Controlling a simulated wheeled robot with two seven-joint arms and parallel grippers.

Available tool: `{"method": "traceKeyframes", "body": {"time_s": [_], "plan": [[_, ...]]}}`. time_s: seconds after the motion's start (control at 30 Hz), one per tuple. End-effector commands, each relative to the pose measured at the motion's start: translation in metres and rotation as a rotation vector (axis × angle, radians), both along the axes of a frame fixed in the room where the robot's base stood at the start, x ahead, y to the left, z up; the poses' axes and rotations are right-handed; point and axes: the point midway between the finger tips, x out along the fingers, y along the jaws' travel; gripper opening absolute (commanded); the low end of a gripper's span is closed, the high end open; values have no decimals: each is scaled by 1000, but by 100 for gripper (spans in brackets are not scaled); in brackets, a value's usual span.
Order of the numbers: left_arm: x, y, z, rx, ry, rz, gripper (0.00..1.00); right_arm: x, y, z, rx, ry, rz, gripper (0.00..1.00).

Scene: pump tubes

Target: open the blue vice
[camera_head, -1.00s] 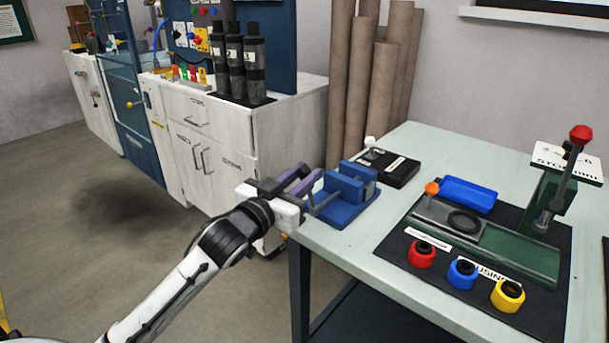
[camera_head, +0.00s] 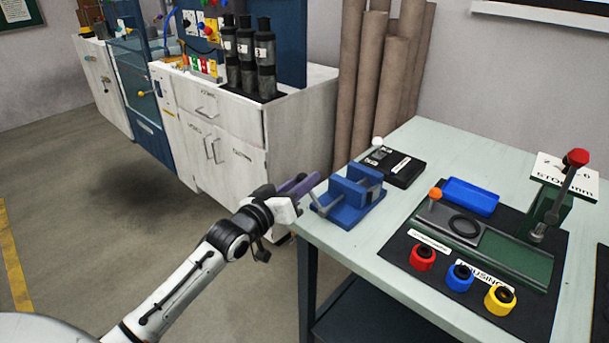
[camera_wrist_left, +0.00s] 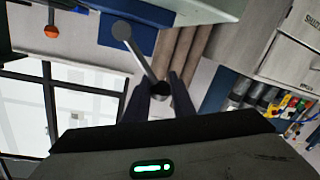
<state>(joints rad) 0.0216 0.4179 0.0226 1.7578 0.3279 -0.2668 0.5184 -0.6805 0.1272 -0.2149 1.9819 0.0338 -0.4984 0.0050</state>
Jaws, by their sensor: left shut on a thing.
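The blue vice (camera_head: 350,196) stands at the left corner of the pale workbench, its grey bar handle (camera_head: 327,207) at the side facing my left arm. My left gripper (camera_head: 308,186) is at that handle, beside the vice and just off the bench edge. In the left wrist view the grey handle (camera_wrist_left: 139,58) with its round end runs down between the dark fingers (camera_wrist_left: 160,84), which are shut on it. Part of the blue vice (camera_wrist_left: 108,40) shows behind it. The fingers partly hide the handle's grip point. My right gripper is not in view.
The bench (camera_head: 400,265) holds a black block (camera_head: 402,172), a blue tray (camera_head: 470,196), a green fixture (camera_head: 515,250) and red, blue and yellow rings on a dark mat. Brown tubes (camera_head: 372,90) stand behind. A white cabinet (camera_head: 235,150) is at left; the floor between is clear.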

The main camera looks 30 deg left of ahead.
Motion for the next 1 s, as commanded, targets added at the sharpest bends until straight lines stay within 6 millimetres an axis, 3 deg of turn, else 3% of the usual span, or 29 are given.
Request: {"method": "traceKeyframes", "body": {"time_s": [0.13,0.17,0.27,0.67,1.0], "plan": [[0,1,-2,-5,3,1,0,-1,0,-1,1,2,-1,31],[0,1,-2,-5,3,1,26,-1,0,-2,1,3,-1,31],[0,1,-2,-3,2,2,41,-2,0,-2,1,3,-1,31],[-8,1,-1,-1,2,1,41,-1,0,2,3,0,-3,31],[-69,2,2,-1,6,1,41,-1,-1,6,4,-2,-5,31]]}}
